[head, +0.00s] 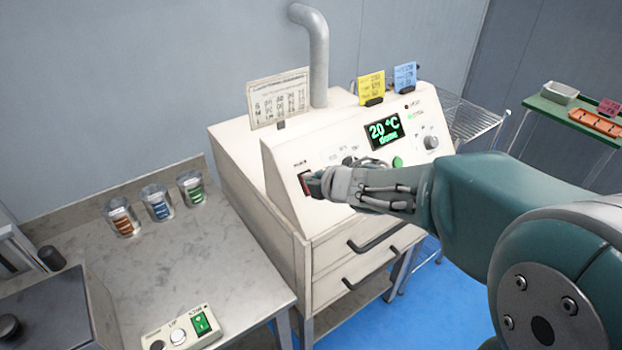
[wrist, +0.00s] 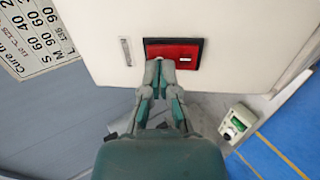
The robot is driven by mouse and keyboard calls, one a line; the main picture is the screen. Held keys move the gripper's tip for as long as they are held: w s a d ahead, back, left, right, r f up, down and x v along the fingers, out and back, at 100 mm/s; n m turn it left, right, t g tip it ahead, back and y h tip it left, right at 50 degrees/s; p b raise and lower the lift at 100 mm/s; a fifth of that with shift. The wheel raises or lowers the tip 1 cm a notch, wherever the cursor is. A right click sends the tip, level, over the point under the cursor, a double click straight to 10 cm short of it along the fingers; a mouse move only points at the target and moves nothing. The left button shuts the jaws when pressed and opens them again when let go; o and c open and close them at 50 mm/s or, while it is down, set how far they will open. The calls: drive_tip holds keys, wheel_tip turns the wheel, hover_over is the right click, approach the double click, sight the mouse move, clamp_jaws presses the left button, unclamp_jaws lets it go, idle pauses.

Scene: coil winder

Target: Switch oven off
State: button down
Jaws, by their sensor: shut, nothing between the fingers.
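The oven (head: 285,165) is a cream cabinet with a sloped control panel, two drawers with dark handles, and a grey pipe rising behind it. Its display (head: 384,131) reads "20 °C" and "done" in green. A red rocker switch (wrist: 173,52) in a dark frame sits on the panel; in the head view it shows at the panel's left end (head: 305,184), partly covered by my gripper. My gripper (wrist: 167,66) is shut and empty, its fingertips at the lower edge of the switch. Whether they touch it I cannot tell.
A green-topped shelf (head: 570,115) stands at the right. A chart (head: 278,98) stands behind the panel. Blue floor shows below.

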drive_tip(key=shift+w, duration=0.15)
drive_tip(key=shift+r, duration=0.8)
drive_tip(key=shift+a, duration=0.1)
